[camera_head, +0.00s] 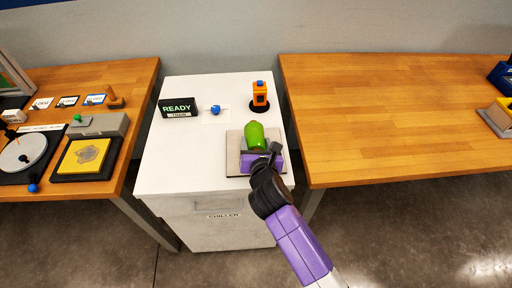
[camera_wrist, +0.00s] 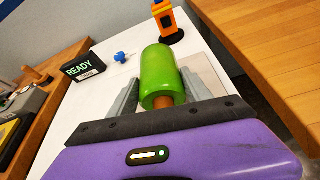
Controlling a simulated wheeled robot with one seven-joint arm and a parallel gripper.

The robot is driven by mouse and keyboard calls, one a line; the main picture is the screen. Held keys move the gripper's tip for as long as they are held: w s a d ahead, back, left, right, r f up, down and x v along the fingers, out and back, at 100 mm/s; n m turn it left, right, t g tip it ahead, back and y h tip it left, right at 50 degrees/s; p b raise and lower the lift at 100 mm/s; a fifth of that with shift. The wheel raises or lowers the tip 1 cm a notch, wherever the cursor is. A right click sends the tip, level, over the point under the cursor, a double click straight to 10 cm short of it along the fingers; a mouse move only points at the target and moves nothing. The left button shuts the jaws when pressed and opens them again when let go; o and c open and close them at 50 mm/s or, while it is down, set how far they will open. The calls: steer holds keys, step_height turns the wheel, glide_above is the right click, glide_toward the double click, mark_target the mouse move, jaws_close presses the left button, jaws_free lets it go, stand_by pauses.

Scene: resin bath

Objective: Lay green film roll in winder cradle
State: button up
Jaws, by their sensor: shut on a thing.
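The green film roll (camera_head: 255,136) is a bright green cylinder above the white chiller top in the head view. In the wrist view the green film roll (camera_wrist: 159,72) stands out ahead of my gripper, with a brown core end (camera_wrist: 163,102) toward me. My gripper (camera_head: 266,157) is shut on the roll; in the wrist view its grey fingers (camera_wrist: 158,98) lie on either side of the core end. A beige plate (camera_head: 234,152) lies under the roll and gripper; whether the roll touches it I cannot tell. I cannot make out a winder cradle in either view.
The white chiller (camera_head: 180,165) also carries a READY sign (camera_head: 178,107), a blue knob (camera_head: 215,110) and an orange device (camera_head: 260,95) close behind the roll. A left bench (camera_head: 110,150) holds a turntable (camera_head: 24,154) and a yellow pad (camera_head: 86,156). The right wooden table (camera_head: 390,120) is mostly clear.

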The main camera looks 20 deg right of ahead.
steer(key=shift+f, duration=0.9)
steer(key=o, duration=1.7)
steer(key=shift+f, duration=0.15)
